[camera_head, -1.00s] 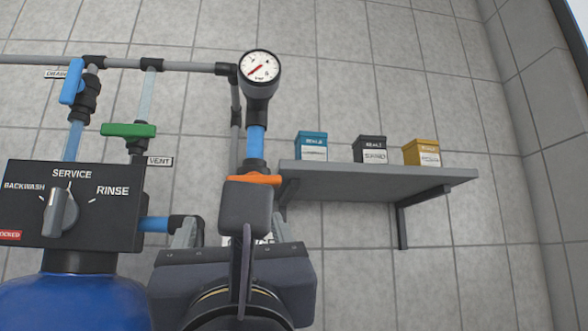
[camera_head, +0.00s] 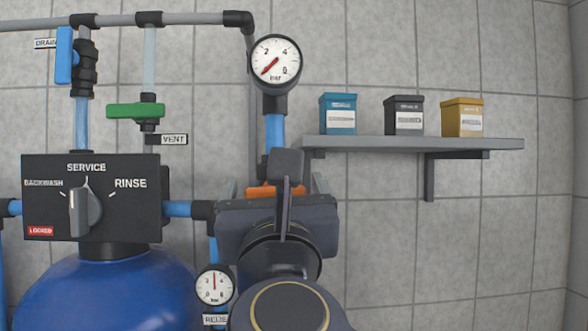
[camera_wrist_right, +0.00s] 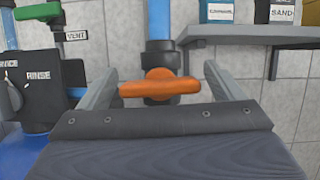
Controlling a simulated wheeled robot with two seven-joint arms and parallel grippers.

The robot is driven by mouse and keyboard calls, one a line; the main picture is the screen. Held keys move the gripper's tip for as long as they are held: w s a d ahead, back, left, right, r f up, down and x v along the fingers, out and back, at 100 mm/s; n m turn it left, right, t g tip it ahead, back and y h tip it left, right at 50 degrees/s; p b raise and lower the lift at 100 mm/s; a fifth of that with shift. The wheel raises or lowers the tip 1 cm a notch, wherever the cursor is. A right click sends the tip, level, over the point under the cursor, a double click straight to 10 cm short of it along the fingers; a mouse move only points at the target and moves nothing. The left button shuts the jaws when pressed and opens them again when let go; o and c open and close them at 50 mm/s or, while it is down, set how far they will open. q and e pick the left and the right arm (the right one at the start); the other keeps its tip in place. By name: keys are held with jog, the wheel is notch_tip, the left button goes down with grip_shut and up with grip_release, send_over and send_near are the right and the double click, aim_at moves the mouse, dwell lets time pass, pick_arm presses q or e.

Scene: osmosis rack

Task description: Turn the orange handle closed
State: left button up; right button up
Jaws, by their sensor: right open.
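The orange handle (camera_head: 262,191) sits on the vertical blue pipe below the upper gauge, partly hidden behind my right wrist in the head view. My right gripper (camera_wrist_right: 161,72) is open, with one finger on each side of the handle and a visible gap to each end. The right gripper (camera_head: 275,186) also shows in the head view, mostly covered by its own wrist. My left gripper is not in view.
A control box (camera_head: 95,200) with a grey knob at SERVICE tops a blue tank (camera_head: 105,290) at left. A green handle (camera_head: 136,110) and a blue handle (camera_head: 64,55) are above it. A lower gauge (camera_head: 214,286) stands near my arm.

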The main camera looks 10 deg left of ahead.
jog(key=shift+w+a+r, duration=0.2)
jog(key=shift+w+r, duration=0.05)
jog(key=shift+w, duration=0.25)
jog(key=c, duration=1)
jog(key=shift+d+f+m+b, duration=0.1)
jog(key=shift+f+m+b, duration=0.1)
jog(key=shift+m+b, duration=0.5)
jog(key=shift+r, duration=0.2)
jog(key=o, duration=1)
